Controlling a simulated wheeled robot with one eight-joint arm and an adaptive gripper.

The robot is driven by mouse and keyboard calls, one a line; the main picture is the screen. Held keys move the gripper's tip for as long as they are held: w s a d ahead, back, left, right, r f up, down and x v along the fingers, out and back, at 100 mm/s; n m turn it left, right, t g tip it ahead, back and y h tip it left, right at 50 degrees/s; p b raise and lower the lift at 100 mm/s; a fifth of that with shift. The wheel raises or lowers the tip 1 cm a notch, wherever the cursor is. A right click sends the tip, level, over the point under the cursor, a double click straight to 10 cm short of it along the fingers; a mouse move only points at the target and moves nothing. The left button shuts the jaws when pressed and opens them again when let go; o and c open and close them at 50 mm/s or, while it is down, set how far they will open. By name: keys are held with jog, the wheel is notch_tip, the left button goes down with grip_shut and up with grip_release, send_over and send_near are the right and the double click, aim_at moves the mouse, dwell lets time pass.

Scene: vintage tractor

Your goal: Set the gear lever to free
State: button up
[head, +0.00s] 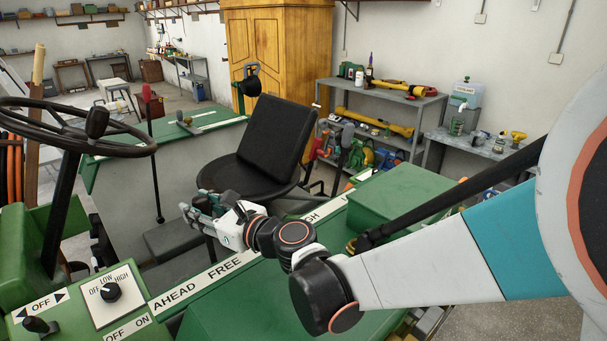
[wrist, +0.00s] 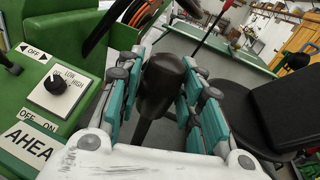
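The gear lever shows in the wrist view as a dark brown knob (wrist: 162,85) on a thin shaft. My gripper (wrist: 160,80) has its teal-padded fingers on either side of this knob. The gaps are too small to tell whether the pads press on it. In the head view my gripper (head: 198,208) is above the green housing, in front of the seat, and hides most of the lever. A white strip reads AHEAD (head: 175,293), FREE (head: 223,267) and HIGH, partly covered. I cannot tell which label the lever stands at.
The steering wheel (head: 130,143) and a switch panel with a black dial (head: 110,292) are at the left. The black seat (head: 270,140) is just behind my gripper. A thin upright lever with a red top (head: 147,93) stands farther left. A green box (head: 400,200) lies right.

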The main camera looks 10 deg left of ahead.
jog(key=shift+o, duration=0.9)
jog(key=shift+s+r, duration=0.1)
jog(key=shift+s, duration=0.05)
jog(key=shift+d, duration=0.1)
